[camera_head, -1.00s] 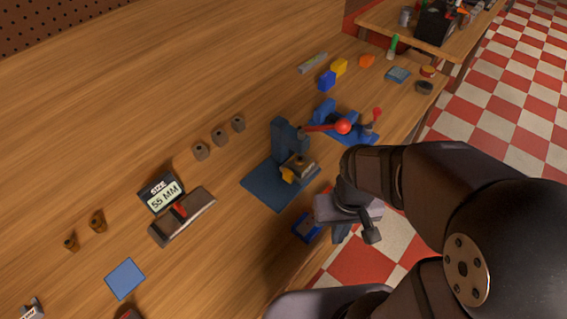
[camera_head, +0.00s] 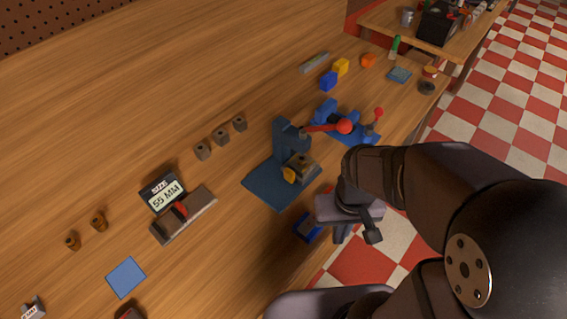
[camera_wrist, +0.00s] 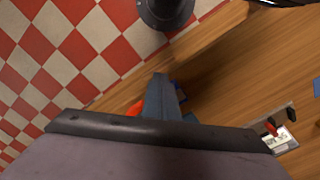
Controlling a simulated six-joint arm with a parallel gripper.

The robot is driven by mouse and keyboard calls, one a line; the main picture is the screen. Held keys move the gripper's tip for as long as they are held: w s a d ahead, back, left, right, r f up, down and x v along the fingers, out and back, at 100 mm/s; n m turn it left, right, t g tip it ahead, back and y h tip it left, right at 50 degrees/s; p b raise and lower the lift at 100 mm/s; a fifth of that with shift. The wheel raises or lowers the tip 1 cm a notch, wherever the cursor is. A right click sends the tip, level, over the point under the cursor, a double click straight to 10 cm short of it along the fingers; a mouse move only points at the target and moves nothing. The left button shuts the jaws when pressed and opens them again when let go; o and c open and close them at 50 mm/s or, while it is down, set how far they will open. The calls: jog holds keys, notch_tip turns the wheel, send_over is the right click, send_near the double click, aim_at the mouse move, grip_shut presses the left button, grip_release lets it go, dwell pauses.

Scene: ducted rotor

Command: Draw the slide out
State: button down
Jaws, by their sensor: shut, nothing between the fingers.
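My gripper (camera_head: 342,236) is shut and empty at the front edge of the bench, beside a small blue block-like part (camera_head: 307,227). In the wrist view its shut fingers (camera_wrist: 162,92) point at the bench edge, with bits of blue and red-orange showing behind them. A blue stand on a flat base (camera_head: 267,187) holds a metal block with a yellow part (camera_head: 290,175). Behind it is a blue fixture with a red-knobbed lever (camera_head: 344,127). A long grey-brown gauge with a red piece (camera_head: 183,215) lies to the left. I cannot tell which part is the slide.
A "55 MM" size sign (camera_head: 163,193) stands behind the gauge. Several small cylinders and a blue square (camera_head: 126,278) lie on the left. Coloured blocks (camera_head: 329,81) lie at the far end. The checkered floor (camera_head: 480,130) drops away beyond the edge.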

dwell(0.3)
jog(key=c, duration=1.7)
grip_release()
jog(key=shift+w, duration=0.1)
jog(key=o, duration=0.3)
jog(key=shift+w+n, duration=0.3)
jog(key=shift+n, duration=0.1)
jog(key=shift+o, duration=0.2)
jog(key=n+b, duration=0.2)
jog(key=n, duration=2.3)
send_over(288, 172)
jog(key=f, duration=0.4)
jog(key=shift+s+d, duration=0.2)
jog(key=shift+s, duration=0.15)
jog(key=shift+w+a+f+n, duration=0.15)
jog(key=shift+w+a+n, duration=0.15)
jog(key=shift+n, duration=0.3)
jog(key=shift+d+f+p, duration=0.1)
jog(key=shift+f+p, duration=1.35)
jog(key=shift+f, duration=2.2)
